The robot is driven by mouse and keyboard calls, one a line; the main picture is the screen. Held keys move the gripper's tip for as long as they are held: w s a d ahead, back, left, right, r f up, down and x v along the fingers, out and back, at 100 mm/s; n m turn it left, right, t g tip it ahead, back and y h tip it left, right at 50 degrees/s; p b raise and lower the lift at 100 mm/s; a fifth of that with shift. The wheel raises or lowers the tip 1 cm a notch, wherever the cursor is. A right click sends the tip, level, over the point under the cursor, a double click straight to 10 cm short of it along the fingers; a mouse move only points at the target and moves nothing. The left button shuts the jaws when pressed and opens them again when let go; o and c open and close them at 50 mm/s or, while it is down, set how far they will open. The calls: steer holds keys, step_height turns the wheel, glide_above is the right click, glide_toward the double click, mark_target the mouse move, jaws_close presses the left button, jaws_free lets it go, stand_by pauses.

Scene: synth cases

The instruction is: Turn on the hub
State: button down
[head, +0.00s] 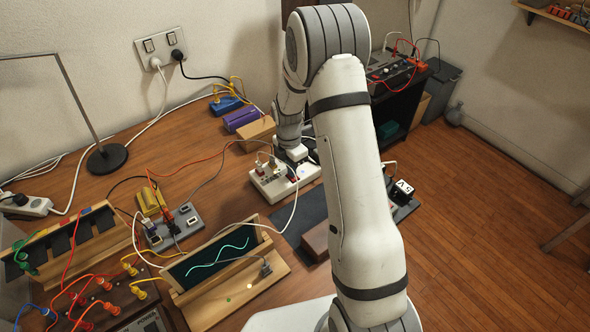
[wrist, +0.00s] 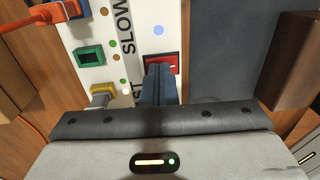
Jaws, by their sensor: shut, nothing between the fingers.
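A white hub-like box (head: 270,188) with sockets and plugs lies on the wooden desk in the head view. In the wrist view its white face (wrist: 124,72) carries the letters "SLOW", a green-framed port (wrist: 89,56), a yellow plug (wrist: 103,95) and small dots. A red rocker switch (wrist: 174,62) sits at its right side, with a glowing bluish light (wrist: 158,30) above. My gripper (wrist: 160,70) is shut and empty, its fingertips over the lower part of the switch. Whether they touch it I cannot tell. In the head view my gripper (head: 292,154) is over the box, partly hidden.
A grey box with ports (head: 182,222) and cables stands left of it. A wooden stand with a dark panel (head: 225,258) is in front. A dark mat (head: 300,222) and brown block (head: 316,240) lie near my arm. Cables cross the desk.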

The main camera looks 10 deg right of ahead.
mark_target(295, 178)
steer(key=shift+r, duration=0.1)
steer(key=shift+r+p, duration=0.3)
steer(key=shift+r, duration=0.05)
step_height(295, 178, up, 13)
steer(key=s, duration=0.1)
steer(key=shift+s+d, duration=0.25)
steer(key=shift+d, duration=0.1)
steer(key=s+r+m+t, duration=0.2)
steer(key=s+r+m, duration=0.4)
steer(key=s+m, duration=0.5)
steer(key=s+r+m+t, duration=0.2)
steer(key=s+r+m, duration=0.5)
steer(key=s+m, duration=0.4)
steer(key=s, duration=0.3)
steer(key=shift+d+m, duration=0.15)
steer(key=shift+m, duration=0.15)
steer(key=shift+r, duration=0.1)
